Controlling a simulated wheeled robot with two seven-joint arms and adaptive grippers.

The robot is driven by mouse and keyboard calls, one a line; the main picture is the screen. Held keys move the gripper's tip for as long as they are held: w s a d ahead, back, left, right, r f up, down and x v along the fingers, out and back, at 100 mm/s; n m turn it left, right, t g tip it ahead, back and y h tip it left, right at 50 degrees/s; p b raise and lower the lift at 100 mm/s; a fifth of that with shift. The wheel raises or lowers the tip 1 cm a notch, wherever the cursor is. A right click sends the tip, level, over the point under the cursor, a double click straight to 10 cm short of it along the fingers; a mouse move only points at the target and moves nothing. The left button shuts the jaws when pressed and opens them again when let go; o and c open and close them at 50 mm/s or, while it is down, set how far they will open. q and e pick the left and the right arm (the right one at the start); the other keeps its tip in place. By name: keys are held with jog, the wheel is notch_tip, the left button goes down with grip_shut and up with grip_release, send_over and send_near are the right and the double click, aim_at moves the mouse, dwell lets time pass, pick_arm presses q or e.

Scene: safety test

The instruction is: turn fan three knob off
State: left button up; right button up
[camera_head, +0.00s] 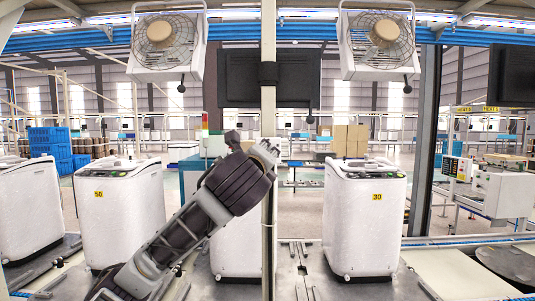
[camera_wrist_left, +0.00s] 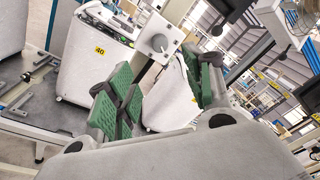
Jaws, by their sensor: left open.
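A round grey knob (camera_wrist_left: 158,43) on a pale box stands out beyond my fingers in the left wrist view. No label saying which fan it belongs to is readable. My left gripper (camera_wrist_left: 166,88) is open, with green finger pads on either side and nothing between them. The knob appears past the gap and apart from the pads. In the head view my left arm reaches up from the lower left, its gripper (camera_head: 250,146) close to the pale post. Two white fans hang at the top, one left (camera_head: 160,32) and one right (camera_head: 383,32). My right gripper is not in view.
The pale vertical post (camera_head: 268,70) stands beside my left gripper. White washers labelled 50 (camera_head: 120,215) and 30 (camera_head: 364,225) stand on the line; one labelled 40 (camera_wrist_left: 92,65) shows in the wrist view. A dark monitor (camera_head: 240,85) hangs behind the post.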

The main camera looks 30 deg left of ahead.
pick_arm(q)
jog(key=p+x, duration=0.3)
jog(key=x, duration=1)
jog(key=shift+w+a, duration=0.25)
jog(key=shift+w, duration=0.1)
jog(key=c, duration=1)
jog(key=shift+c, duration=0.2)
